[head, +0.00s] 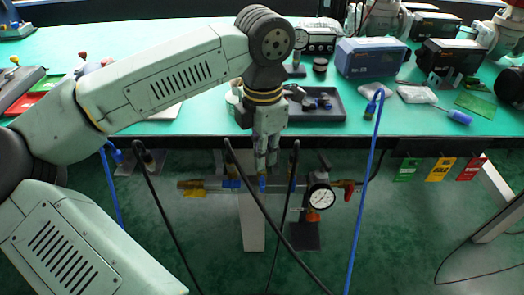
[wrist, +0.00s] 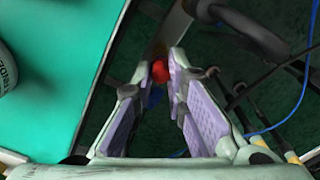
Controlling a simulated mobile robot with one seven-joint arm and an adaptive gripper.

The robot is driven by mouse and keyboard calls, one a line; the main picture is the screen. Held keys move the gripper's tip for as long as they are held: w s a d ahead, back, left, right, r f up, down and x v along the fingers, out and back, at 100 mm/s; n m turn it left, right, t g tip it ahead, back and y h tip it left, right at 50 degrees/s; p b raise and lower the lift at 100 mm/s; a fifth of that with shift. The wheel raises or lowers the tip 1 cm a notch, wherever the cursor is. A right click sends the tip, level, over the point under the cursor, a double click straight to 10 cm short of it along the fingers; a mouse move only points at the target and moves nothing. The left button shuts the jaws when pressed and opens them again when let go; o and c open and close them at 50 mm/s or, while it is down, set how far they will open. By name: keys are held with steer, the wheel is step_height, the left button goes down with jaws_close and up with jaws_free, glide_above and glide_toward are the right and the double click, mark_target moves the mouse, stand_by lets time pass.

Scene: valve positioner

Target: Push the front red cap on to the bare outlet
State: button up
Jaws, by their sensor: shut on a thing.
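In the wrist view, the jaws (wrist: 162,58) are closed in on a red cap (wrist: 160,71) between the fingertips. The cap is not clearly visible in the head view. A blue part (wrist: 153,95) shows below the cap in the wrist view; a blue part (head: 262,182) also shows at the fingertips in the head view. I cannot tell whether the cap touches an outlet. The bare outlet cannot be made out.
Red, yellow and green tags (head: 437,169) hang at the right. The green table (head: 200,122) lies behind, with a dark tray (head: 335,117).

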steer(key=shift+f+b, duration=0.5)
steer(key=shift+f, duration=0.05)
steer(key=o, duration=0.8)
steer(key=shift+c, duration=0.2)
steer(key=shift+r, duration=0.1)
step_height(320, 180, up, 12)
